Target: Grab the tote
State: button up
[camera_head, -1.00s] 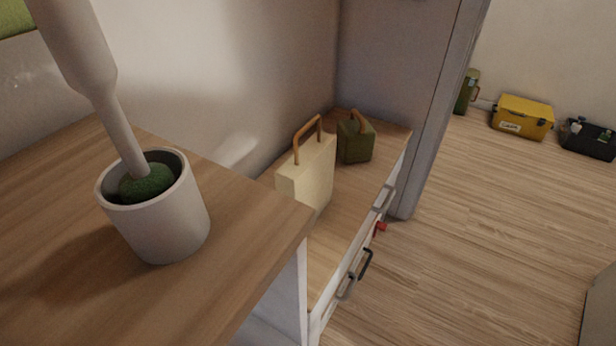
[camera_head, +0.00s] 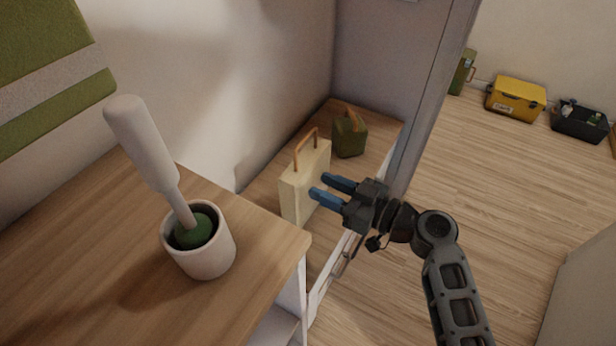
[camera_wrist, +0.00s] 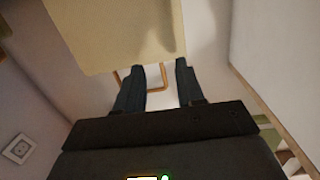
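The tote is a cream, box-shaped bag (camera_head: 297,190) with a brown handle, standing upright on the lower wooden top in the head view. In the wrist view its cream side (camera_wrist: 115,30) fills the upper left, with the brown handle (camera_wrist: 128,80) below it. My gripper (camera_head: 321,187) has two blue fingers spread apart and pointing left at the tote's right side. The fingers appear empty; in the wrist view the gripper (camera_wrist: 158,72) shows a gap between its fingertips. I cannot tell whether a fingertip touches the tote.
A green canister (camera_head: 349,138) stands behind the tote, near the grey-blue panel. A white pot with a brush (camera_head: 205,252) stands on the higher wooden top (camera_head: 110,250) at left. A yellow case (camera_head: 516,98) and a black crate (camera_head: 578,122) sit on the floor at far right.

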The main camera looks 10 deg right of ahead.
aim_at(289, 168)
jog(key=shift+n+y, duration=0.4)
jog(key=shift+y, duration=0.2)
jog(key=shift+w+a+r+p, duration=0.15)
jog(key=shift+w+a+r, duration=0.45)
jog(key=shift+w+a, duration=0.55)
jog(key=shift+w+a+r+p, duration=0.15)
jog(key=shift+w+a+r, duration=0.45)
jog(key=shift+w+a, duration=0.55)
jog(key=shift+w+a+r+p, duration=0.15)
jog(key=shift+w+a+r, duration=0.6)
jog(key=shift+a, duration=0.7)
jog(key=shift+f, duration=0.15)
jog(key=shift+c, duration=0.4)
grip_shut()
